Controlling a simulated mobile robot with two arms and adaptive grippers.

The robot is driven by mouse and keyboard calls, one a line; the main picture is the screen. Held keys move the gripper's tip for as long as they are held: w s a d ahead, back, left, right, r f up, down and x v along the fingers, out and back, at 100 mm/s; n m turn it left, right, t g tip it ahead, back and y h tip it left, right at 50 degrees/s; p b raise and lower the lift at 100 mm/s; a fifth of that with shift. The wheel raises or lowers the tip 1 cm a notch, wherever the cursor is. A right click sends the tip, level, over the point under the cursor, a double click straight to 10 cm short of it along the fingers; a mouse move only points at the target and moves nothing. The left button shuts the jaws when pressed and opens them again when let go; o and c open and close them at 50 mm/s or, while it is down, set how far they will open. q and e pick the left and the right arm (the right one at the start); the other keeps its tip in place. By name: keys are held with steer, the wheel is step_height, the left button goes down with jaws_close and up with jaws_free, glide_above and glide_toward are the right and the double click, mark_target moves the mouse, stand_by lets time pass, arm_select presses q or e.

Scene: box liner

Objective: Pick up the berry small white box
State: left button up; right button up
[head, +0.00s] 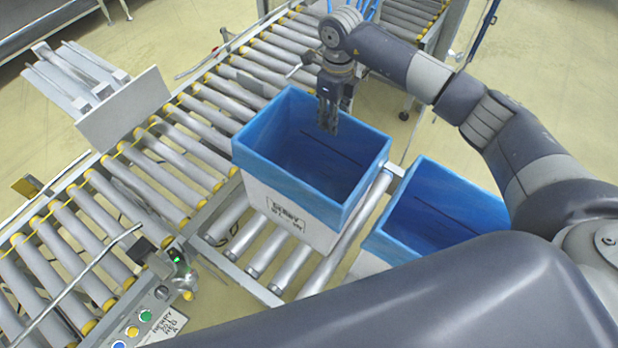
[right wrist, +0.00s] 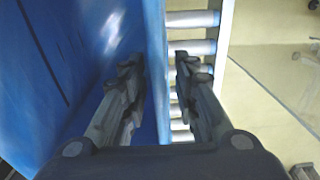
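The white box with the blue liner (head: 275,205) stands upright on rollers in the middle of the head view. Its front label reads "BERRY", with a second line too small to read surely. My right gripper (head: 328,118) points down at the box's far wall. In the right wrist view, the gripper (right wrist: 160,68) is open, its fingers on either side of the blue-lined wall (right wrist: 155,75). The left finger is inside the box; the right finger is outside, with a gap to the wall. My left gripper is not in view.
A second blue-lined box (head: 435,205) stands close on the right, partly hidden by my arm. A roller conveyor (head: 150,165) runs along the left. A control panel with coloured buttons (head: 145,318) is at the lower left. An upright grey plate (head: 125,110) stands beside the conveyor.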

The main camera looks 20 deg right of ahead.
steer(key=shift+f, duration=0.65)
jaws_close()
steer(key=shift+r, duration=0.1)
